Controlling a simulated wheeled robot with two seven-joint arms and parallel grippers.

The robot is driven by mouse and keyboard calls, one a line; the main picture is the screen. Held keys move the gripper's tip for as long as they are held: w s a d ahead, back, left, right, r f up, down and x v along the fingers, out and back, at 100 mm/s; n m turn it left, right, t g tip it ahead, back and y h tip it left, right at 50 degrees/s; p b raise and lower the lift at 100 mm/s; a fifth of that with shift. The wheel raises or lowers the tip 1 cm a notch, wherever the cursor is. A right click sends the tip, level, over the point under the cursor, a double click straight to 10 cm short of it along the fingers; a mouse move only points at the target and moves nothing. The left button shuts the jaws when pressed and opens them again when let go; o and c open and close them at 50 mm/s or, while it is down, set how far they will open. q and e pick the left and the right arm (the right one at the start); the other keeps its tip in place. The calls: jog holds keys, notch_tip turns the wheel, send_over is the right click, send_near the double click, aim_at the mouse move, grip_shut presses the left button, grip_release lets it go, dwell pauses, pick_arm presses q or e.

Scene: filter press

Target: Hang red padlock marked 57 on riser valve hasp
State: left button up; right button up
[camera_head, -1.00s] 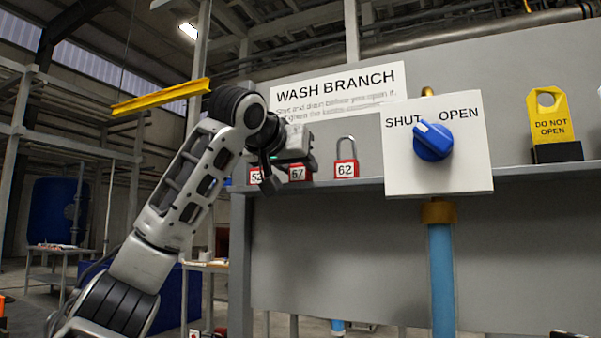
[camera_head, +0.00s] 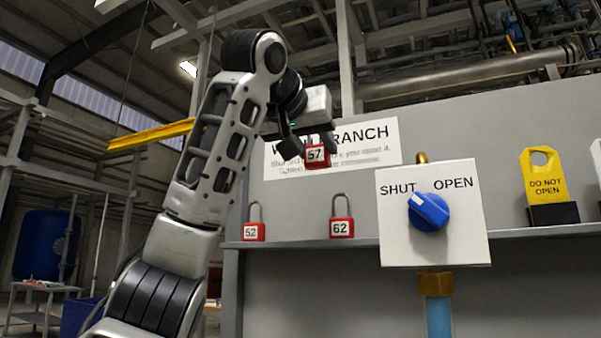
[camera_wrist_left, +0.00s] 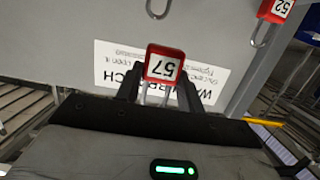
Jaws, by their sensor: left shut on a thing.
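The red padlock marked 57 (camera_head: 317,156) is held in my left gripper (camera_head: 310,143), raised well above the shelf in front of the WASH BRANCH sign. In the left wrist view, the padlock (camera_wrist_left: 165,64) shows upside down, with its shackle between the two dark fingers (camera_wrist_left: 160,92). A blue valve knob (camera_head: 429,212) sits on a white plate (camera_head: 398,240) marked SHUT and OPEN, to the right of the held padlock and apart from it. My right gripper is not in view.
Red padlocks marked 52 (camera_head: 254,232) and 62 (camera_head: 342,228) stand on the shelf (camera_head: 290,244). A yellow DO NOT OPEN tag (camera_head: 545,179) stands at the right. A brass fitting and blue pipe (camera_head: 440,312) run below the plate. The air before the panel is clear.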

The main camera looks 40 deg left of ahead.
pick_arm(q)
jog(key=s+d+r+p, duration=0.2)
jog(key=d+r+p, duration=0.1)
jog(key=r, duration=0.1)
jog(key=shift+d+r, duration=0.25)
jog(key=shift+r, duration=0.15)
jog(key=shift+w, duration=0.1)
dwell(0.3)
